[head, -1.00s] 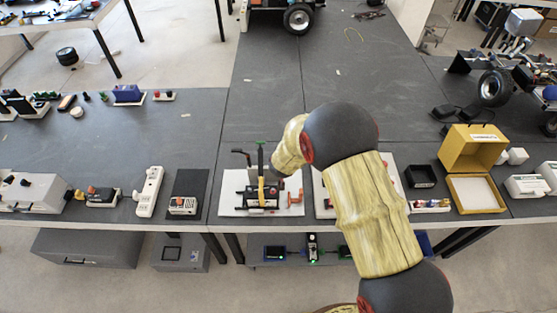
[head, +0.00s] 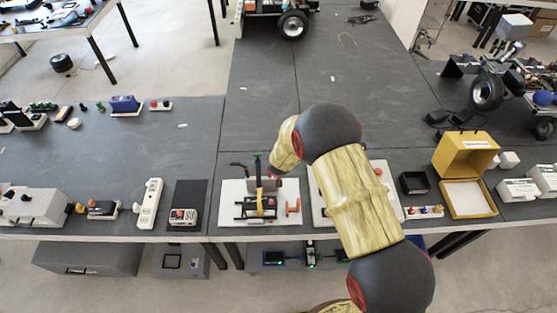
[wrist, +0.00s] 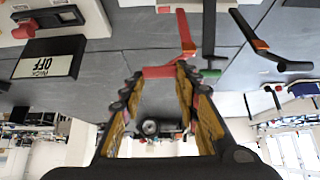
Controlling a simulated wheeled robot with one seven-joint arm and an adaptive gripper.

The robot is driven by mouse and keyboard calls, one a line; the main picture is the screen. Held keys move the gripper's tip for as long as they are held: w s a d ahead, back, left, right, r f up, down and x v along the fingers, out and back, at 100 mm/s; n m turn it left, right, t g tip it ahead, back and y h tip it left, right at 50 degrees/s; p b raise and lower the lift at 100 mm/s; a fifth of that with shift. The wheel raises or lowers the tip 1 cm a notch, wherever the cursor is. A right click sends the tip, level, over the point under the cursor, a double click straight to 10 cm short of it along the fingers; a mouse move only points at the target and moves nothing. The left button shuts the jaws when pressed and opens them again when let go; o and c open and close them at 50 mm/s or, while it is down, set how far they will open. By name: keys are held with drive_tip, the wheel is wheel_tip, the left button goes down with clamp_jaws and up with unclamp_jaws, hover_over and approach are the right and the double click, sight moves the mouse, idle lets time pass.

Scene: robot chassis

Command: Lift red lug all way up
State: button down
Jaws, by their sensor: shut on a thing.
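The red lug shows in the wrist view as a red bent piece (wrist: 186,32) with a red crossbar (wrist: 157,72) between my fingertips. My gripper (wrist: 160,76) has its two yellow-brown fingers on either side of this crossbar and is shut on it. A black bar with a green tip (wrist: 210,73) and an orange-and-black lever (wrist: 253,38) stand beside the lug.
An orange bracket (head: 293,207) sits on the white plate (head: 231,189) right of my gripper. A dark box with an orange button (head: 183,214) and a white power strip (head: 150,203) are to the left. A yellow open box (head: 466,155) is to the right.

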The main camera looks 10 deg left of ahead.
drive_tip(key=shift+w+a+r, duration=0.2)
drive_tip(key=shift+w+r, duration=0.45)
drive_tip(key=c, duration=1.7)
unclamp_jaws()
drive_tip(key=shift+o, duration=1.2)
drive_tip(key=shift+f, duration=0.4)
drive_tip(key=shift+o, duration=0.7)
drive_tip(key=shift+s, duration=0.15)
drive_tip(key=shift+f, duration=0.1)
drive_tip(key=shift+d, duration=0.1)
drive_tip(key=v, duration=1.2)
